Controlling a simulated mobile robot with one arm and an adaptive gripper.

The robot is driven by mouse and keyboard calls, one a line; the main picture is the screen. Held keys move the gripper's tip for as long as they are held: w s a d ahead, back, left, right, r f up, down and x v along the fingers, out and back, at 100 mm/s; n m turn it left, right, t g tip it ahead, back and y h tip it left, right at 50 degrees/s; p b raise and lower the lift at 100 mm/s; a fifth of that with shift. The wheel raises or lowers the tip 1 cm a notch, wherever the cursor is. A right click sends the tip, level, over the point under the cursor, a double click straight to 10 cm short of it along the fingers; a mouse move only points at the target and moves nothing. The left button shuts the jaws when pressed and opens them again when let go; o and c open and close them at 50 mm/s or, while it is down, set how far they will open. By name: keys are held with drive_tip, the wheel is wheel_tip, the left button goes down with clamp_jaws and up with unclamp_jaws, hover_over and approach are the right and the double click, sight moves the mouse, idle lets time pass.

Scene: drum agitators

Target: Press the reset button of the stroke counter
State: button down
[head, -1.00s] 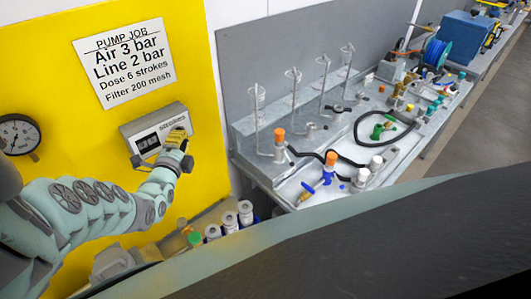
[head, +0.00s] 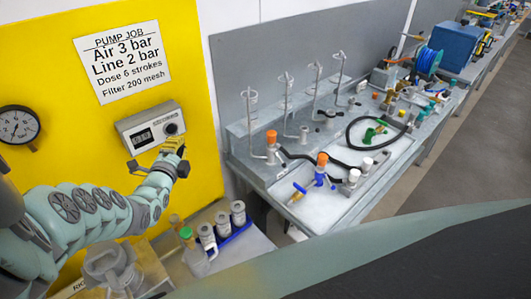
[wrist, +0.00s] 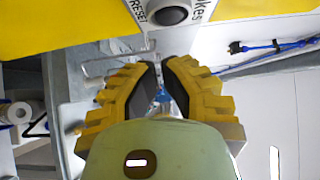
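The stroke counter (head: 150,127) is a grey box on the yellow panel, with a dark digit display and a round dark reset button (head: 171,129) at its right. In the wrist view the button (wrist: 169,12) is a dark disc in a pale ring at the top edge, beside the word RESET. My gripper (head: 173,146) is just below the button in the head view. In the wrist view its yellow fingers (wrist: 160,64) come together at the tips, holding nothing; the button lies beyond and above the tips. Contact with the button is not visible.
A white pump job sign (head: 122,63) is above the counter and a pressure gauge (head: 18,125) is to its left. Several grey-capped bottles stand in a blue rack (head: 236,232) below. A bench (head: 318,205) with valves and a black hose is at right.

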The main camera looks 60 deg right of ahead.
drive_tip(key=v, duration=0.8)
drive_tip(key=shift+a+r+p, duration=0.25)
drive_tip(key=shift+a+p, duration=0.1)
drive_tip(key=shift+w, duration=0.15)
idle(0.5)
